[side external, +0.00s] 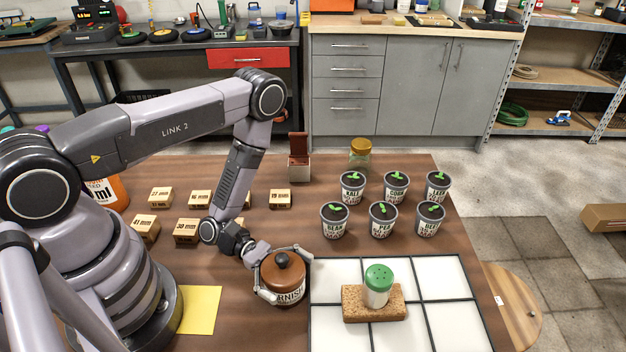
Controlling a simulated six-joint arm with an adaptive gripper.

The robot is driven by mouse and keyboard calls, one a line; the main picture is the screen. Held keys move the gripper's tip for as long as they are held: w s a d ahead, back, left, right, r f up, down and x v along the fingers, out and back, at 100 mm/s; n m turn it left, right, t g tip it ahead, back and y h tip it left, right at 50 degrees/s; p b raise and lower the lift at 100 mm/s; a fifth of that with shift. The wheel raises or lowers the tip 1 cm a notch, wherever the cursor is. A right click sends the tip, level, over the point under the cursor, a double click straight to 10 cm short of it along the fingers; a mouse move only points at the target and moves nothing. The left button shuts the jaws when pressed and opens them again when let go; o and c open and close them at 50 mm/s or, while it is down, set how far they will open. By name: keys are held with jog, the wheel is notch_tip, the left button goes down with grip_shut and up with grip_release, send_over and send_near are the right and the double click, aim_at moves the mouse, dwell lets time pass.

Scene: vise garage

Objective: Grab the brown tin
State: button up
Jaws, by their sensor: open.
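The brown tin (283,277) has a brown lid with a dark knob and a pale label with dark letters that read partly "RNISH". It stands upright on the wooden table, just left of the white tiled panel. My gripper (284,274) is low at the tin, with one finger on its left side and the other along its far right side. The fingers are open around the tin. I cannot tell whether either finger touches it.
A green-lidded shaker (377,286) stands on a cork block (354,304) on the tiled panel (447,277). Several seedling pots (383,220) stand behind it. Several labelled wooden blocks (187,231) lie to the left. A yellow sheet (201,310) lies near my base.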

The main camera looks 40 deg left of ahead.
jog(key=c, duration=1.1)
